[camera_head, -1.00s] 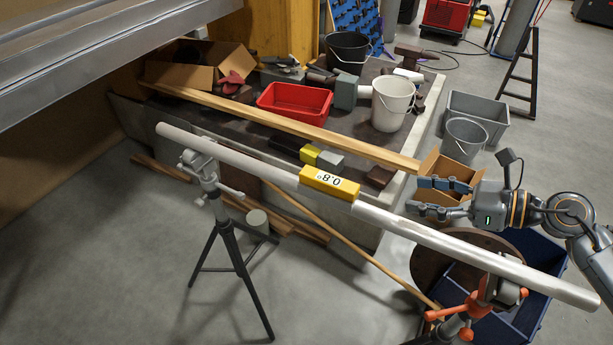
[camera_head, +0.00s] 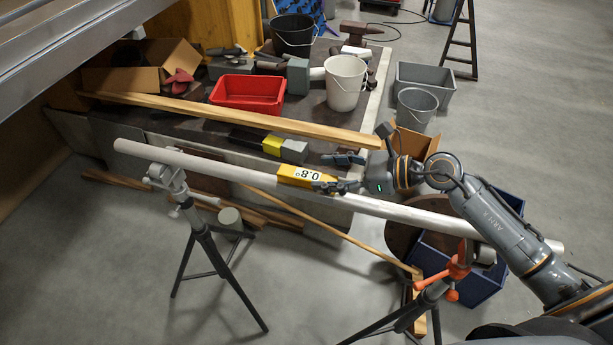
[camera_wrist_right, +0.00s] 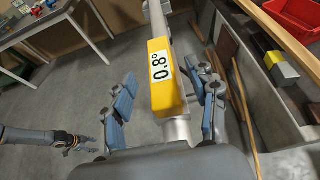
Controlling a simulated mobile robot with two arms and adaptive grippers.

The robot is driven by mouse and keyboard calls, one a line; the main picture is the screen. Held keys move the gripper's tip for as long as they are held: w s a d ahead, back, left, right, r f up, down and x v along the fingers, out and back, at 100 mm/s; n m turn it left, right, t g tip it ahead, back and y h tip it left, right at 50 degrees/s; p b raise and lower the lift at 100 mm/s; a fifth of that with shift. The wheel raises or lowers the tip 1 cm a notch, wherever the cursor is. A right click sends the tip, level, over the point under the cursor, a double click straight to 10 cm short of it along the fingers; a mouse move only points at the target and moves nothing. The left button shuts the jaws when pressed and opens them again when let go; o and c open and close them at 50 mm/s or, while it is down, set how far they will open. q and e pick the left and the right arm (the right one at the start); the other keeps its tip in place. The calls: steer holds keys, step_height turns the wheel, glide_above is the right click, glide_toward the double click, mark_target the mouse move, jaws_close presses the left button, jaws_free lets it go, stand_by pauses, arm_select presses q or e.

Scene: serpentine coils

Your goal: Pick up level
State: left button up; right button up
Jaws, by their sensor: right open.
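The level, a yellow block with a 0.8° display (camera_head: 296,174), sits on a long pale pipe (camera_head: 225,164) held by two tripod stands. In the right wrist view the level (camera_wrist_right: 162,73) lies between my right gripper's blue-padded fingers (camera_wrist_right: 170,92). My right gripper (camera_head: 328,172) is open at the level's right end in the head view, with one finger on each side. Whether a finger touches the level cannot be told. My left gripper (camera_wrist_right: 78,142) shows small at the left of the right wrist view; its opening is unclear.
A low platform behind the pipe holds a red bin (camera_head: 247,94), a white bucket (camera_head: 345,84), a black bucket (camera_head: 293,36) and a wooden beam (camera_head: 230,116). A blue crate (camera_head: 478,285) stands beneath the pipe's right end. Floor is free at the front left.

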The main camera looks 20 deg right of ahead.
mark_target(309, 175)
steer(key=shift+w+a, duration=0.1)
steer(key=shift+a, duration=0.15)
steer(key=p+x, duration=0.2)
steer(key=x, duration=0.2)
steer(key=shift+f+p, duration=0.25)
steer(key=shift+p, duration=0.15)
steer(key=shift+w+a+f, duration=0.15)
steer(key=shift+a, duration=0.05)
steer(key=shift+c, duration=1.4)
jaws_close()
